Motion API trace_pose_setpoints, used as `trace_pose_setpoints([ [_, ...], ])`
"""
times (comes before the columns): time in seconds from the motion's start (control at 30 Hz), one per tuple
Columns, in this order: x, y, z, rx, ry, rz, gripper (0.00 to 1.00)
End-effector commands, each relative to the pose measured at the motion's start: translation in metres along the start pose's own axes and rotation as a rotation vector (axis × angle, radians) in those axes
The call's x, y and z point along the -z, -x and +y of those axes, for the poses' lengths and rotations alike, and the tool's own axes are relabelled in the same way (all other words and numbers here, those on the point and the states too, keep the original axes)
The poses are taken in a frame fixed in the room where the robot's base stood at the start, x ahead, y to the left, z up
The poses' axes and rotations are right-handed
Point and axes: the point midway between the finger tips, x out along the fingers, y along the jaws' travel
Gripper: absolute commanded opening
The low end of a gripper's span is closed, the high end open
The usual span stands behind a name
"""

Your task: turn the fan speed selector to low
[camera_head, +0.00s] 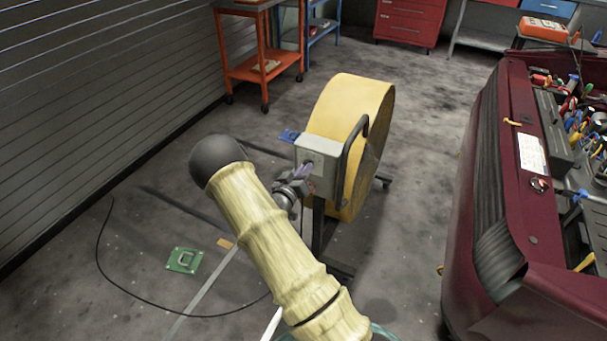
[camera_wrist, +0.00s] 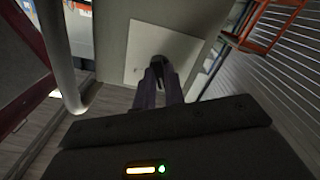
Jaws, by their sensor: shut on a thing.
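The yellow drum fan (camera_head: 340,112) stands on the floor in the middle of the head view. Its grey control box (camera_head: 318,150) faces my arm. My gripper (camera_head: 306,168) is at the front of this box. In the wrist view, the box (camera_wrist: 118,35) shows a pale plate (camera_wrist: 139,66) with a dark selector knob (camera_wrist: 166,50) on it. My gripper's fingers (camera_wrist: 160,78) are shut on the knob. The fingers hide the knob's lower part. Its pointer and the markings on the plate are too small to read.
A black handle bar (camera_head: 346,158) runs beside the box and shows as a grey tube in the wrist view (camera_wrist: 60,60). A dark red car (camera_head: 480,170) stands at the right. An orange cart (camera_head: 262,66) is behind. A green board (camera_head: 184,260) and a cable lie on the floor.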

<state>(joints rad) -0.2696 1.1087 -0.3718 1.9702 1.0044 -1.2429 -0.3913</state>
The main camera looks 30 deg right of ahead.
Motion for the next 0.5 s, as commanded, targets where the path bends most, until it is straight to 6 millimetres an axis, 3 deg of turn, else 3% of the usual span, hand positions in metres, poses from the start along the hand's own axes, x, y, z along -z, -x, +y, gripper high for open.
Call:
trace_pose_setpoints([
  [0.5, -0.0011, 0.0010, -0.0009, 0.003, -0.145, -0.002, 0.00],
])
